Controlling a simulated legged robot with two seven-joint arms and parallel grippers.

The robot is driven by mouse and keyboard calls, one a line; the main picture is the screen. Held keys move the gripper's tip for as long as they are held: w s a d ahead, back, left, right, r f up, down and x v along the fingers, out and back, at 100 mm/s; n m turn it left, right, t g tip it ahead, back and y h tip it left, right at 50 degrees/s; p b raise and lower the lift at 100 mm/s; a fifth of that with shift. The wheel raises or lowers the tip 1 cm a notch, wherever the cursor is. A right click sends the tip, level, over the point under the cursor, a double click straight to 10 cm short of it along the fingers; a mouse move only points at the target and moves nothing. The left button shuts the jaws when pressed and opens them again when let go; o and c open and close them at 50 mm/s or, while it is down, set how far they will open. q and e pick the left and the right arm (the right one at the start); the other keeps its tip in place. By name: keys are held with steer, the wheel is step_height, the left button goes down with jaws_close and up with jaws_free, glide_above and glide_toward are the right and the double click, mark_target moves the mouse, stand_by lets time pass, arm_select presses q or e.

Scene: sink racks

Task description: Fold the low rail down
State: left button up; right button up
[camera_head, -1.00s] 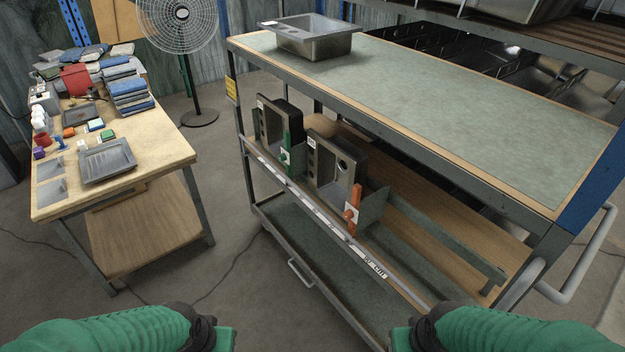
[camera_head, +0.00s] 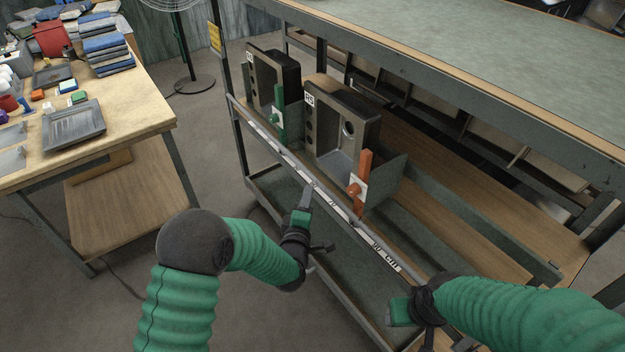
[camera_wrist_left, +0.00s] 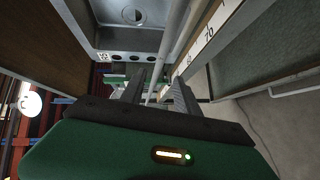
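The low rail (camera_head: 332,201) runs along the front of the middle shelf of the workbench, beside a white strip marked in cm. My left gripper (camera_head: 307,197) is at the near side of the rail, around its middle. In the left wrist view the fingers (camera_wrist_left: 158,92) are open, with a pale rod, seemingly the rail (camera_wrist_left: 176,42), running between them. I cannot tell whether they touch it. My right gripper (camera_head: 392,312) hangs low near the rail's right end; its fingers are hidden.
Two grey sinks (camera_head: 343,128) stand on the shelf behind the rail. A green lever (camera_head: 279,115) and an orange lever (camera_head: 360,180) stand close behind it. A wooden side table (camera_head: 120,110) is at left. The floor between is clear.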

mark_target(311, 177)
arm_select(q)
steer(key=w, duration=0.3)
steer(key=w+f+b, duration=0.1)
steer(key=w, duration=0.3)
steer(key=w+d, duration=0.1)
steer(key=w, duration=0.2)
steer(key=shift+w+d+f+b, duration=0.1)
steer(key=shift+w+f+b, duration=0.2)
steer(key=shift+w+f, duration=0.1)
steer(key=shift+w+d, duration=0.1)
steer(key=shift+w, duration=0.15)
steer(key=shift+r, duration=0.1)
jaws_close()
steer(key=shift+s+f, duration=0.1)
steer(key=shift+f, duration=0.15)
